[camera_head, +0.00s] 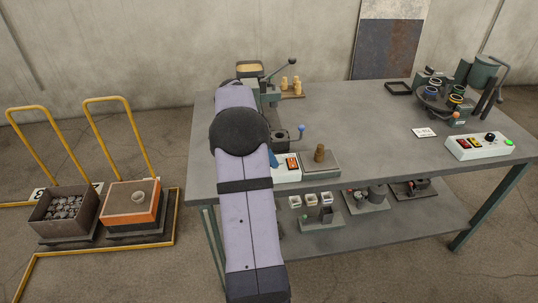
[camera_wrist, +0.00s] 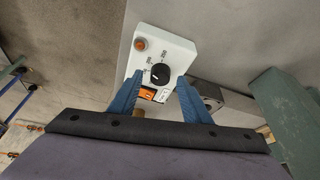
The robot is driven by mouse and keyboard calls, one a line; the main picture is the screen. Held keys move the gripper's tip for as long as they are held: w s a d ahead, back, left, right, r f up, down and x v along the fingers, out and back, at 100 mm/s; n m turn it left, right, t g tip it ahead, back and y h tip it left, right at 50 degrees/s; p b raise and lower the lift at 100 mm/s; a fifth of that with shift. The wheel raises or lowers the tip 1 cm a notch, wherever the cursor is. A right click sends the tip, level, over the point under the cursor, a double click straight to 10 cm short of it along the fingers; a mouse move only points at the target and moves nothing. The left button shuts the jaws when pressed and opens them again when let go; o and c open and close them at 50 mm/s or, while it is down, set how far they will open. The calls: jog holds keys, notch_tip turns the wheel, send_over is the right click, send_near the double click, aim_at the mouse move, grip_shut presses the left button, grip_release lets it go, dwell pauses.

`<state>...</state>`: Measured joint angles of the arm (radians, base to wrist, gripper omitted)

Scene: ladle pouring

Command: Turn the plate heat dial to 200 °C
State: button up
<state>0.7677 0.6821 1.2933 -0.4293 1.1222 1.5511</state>
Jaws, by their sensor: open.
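The dial (camera_wrist: 159,73) is a round black knob with a short white mark pointing to the left. In the head view, the control box (camera_head: 288,174) is partly hidden by my arm, and the dial is hidden there.
A grey plate unit (camera_head: 322,166) with a brown knobbed piece (camera_head: 319,153) stands right of the box. A blue-topped lever (camera_head: 301,131) is behind. A second white control box (camera_head: 480,147) with a green button is at far right. The table's middle is clear.

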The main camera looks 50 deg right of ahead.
jog(key=v, duration=0.6)
jog(key=shift+r+b, duration=0.35)
jog(key=shift+w+a, duration=0.1)
jog(key=w+a+n+t+y+p, duration=0.3)
jog(key=a+n, duration=0.9)
jog(key=a, duration=0.9)
jog(key=s+a+f+n+y+p, duration=0.1)
jog(key=s+a+f+n+p, duration=0.15)
jog(key=s+a+n, duration=0.6)
jog(key=s+a+f+n+p, duration=0.1)
jog(key=s+a+n+p, duration=0.3)
jog(key=a, duration=0.8)
notch_tip(320, 180, down, 37)
jog(key=s+b, duration=0.1)
jog(key=b, duration=3.7)
jog(key=shift+d+f+g+b, duration=0.2)
jog(key=shift+g+b, duration=0.1)
jog(key=shift+b, duration=0.1)
